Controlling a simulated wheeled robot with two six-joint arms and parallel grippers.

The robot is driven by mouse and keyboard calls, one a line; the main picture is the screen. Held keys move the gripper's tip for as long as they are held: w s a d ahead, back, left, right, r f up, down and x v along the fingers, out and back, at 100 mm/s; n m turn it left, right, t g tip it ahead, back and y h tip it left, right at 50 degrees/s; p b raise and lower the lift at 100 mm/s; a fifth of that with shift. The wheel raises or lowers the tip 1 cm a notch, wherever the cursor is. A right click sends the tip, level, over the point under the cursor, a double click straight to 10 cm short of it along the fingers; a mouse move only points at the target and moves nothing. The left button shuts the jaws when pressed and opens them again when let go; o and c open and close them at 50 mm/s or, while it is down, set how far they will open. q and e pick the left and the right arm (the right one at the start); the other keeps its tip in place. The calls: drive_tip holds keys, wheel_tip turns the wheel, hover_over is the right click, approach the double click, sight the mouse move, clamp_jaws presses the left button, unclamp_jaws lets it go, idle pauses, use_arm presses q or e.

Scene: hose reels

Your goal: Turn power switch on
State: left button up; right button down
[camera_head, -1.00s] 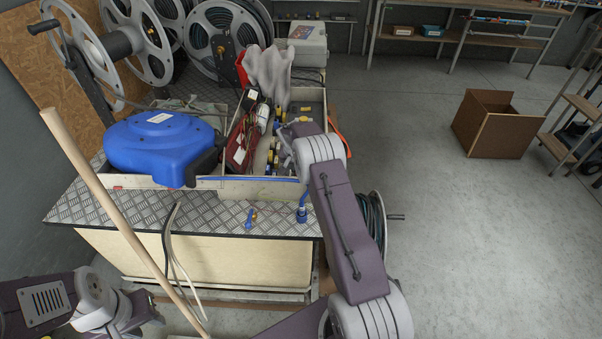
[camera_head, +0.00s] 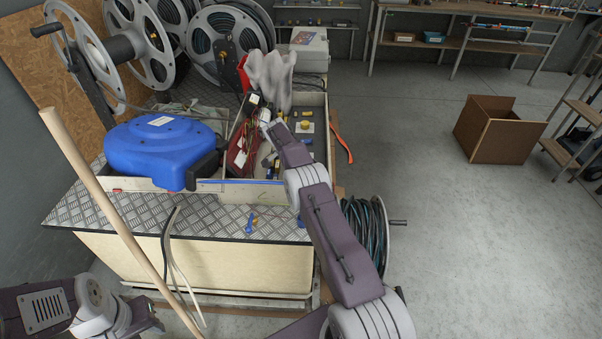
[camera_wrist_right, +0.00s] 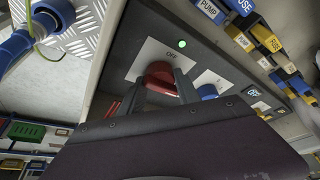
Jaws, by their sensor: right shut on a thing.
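A red rotary switch knob (camera_wrist_right: 158,74) sits on a white plate on a dark panel (camera_wrist_right: 205,55) in the right wrist view. The word OFF is printed on the plate beside it, and a small green light (camera_wrist_right: 182,44) glows near it. My right gripper (camera_wrist_right: 157,88) has its two fingers on either side of the red knob and is shut on it. In the head view my right gripper (camera_head: 268,122) is at the tray, and the red knob cannot be made out there.
A blue knob (camera_wrist_right: 207,91) on another white plate is close beside the fingers. Yellow and blue labelled blocks (camera_wrist_right: 262,36) line the panel's side. A blue reel housing (camera_head: 160,150) and a grey glove (camera_head: 270,78) flank the tray. A wooden pole (camera_head: 105,200) leans at the left.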

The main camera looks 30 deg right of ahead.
drive_tip(key=shift+w+r, duration=0.1)
drive_tip(key=shift+r, duration=0.05)
drive_tip(key=c, duration=0.9)
unclamp_jaws()
drive_tip(key=v, duration=0.8)
drive_tip(key=shift+a+r, duration=0.25)
drive_tip(key=shift+r, duration=0.15)
